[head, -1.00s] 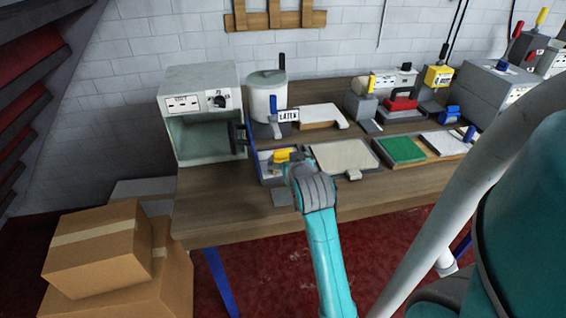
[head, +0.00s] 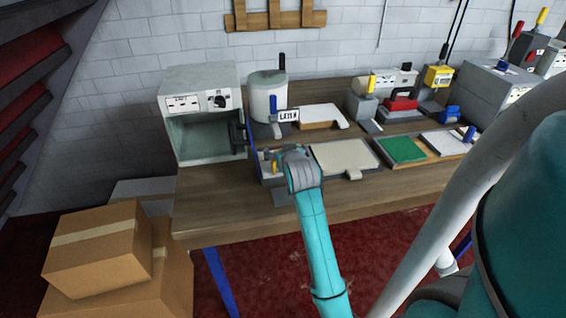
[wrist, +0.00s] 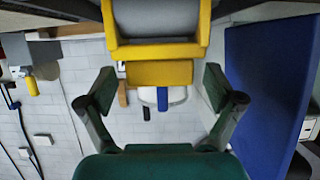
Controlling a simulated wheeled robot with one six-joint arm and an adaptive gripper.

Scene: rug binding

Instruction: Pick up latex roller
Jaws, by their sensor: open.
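The latex roller (wrist: 158,72), a yellow handle and frame with a grey roller above it in the picture, shows at the top middle of the wrist view. My gripper (wrist: 159,84) is open, with one dark finger to each side of the lower yellow part. I see no finger touching it. In the head view my gripper (head: 297,160) is over the small tray in front of the latex pot (head: 264,101). The fingertips are hidden in that view.
A grey oven-like box (head: 201,80) stands left of the tray. A beige panel (head: 342,155) lies close to the right, then a green pad (head: 400,150). A blue panel (wrist: 266,90) is near the right finger. The table front is clear.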

